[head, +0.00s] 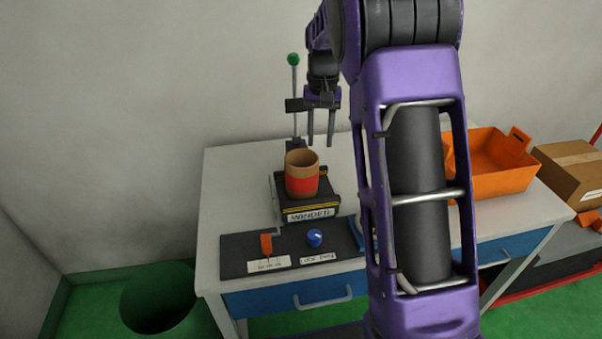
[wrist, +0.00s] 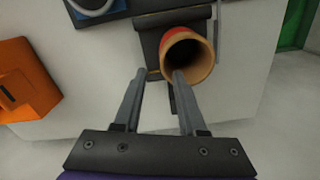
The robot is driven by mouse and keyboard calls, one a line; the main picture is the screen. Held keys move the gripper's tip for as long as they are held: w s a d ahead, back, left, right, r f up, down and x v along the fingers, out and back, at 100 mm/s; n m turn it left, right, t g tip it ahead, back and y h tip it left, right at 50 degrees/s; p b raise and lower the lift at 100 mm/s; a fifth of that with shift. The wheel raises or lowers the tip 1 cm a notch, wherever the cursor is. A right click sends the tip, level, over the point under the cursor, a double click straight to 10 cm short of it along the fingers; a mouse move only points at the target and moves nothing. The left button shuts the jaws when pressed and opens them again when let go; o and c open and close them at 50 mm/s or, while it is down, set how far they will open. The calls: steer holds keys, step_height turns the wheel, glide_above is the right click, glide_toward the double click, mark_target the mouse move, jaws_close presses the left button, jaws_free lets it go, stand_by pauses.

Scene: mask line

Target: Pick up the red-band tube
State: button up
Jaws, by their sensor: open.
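The red-band tube (head: 302,180) is a short tan cylinder with a red band, standing upright on the black mandrel block (head: 308,210) in the head view. In the wrist view the tube (wrist: 190,56) shows its open end and dark hollow. My gripper (head: 321,144) is open and empty, above and slightly right of the tube in the head view. In the wrist view its fingers (wrist: 159,75) reach toward the tube. The right fingertip overlaps the tube's rim there, and the left fingertip is beside it. I cannot tell whether they touch.
The white table (head: 235,190) carries a control panel with an orange lever (head: 266,244) and a blue knob (head: 314,238). A thin post with a green knob (head: 293,60) rises behind the tube. An orange bin (head: 490,185) and a cardboard box (head: 572,168) are at right.

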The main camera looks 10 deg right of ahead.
mark_target(301, 164)
step_height(301, 164, down, 8)
steer(key=shift+f+b, duration=0.15)
steer(key=shift+b, duration=0.2)
steer(key=f, duration=0.5)
steer(key=shift+s+a+f, duration=0.1)
steer(key=shift+s+a, duration=0.1)
jaws_close()
stand_by(1.0)
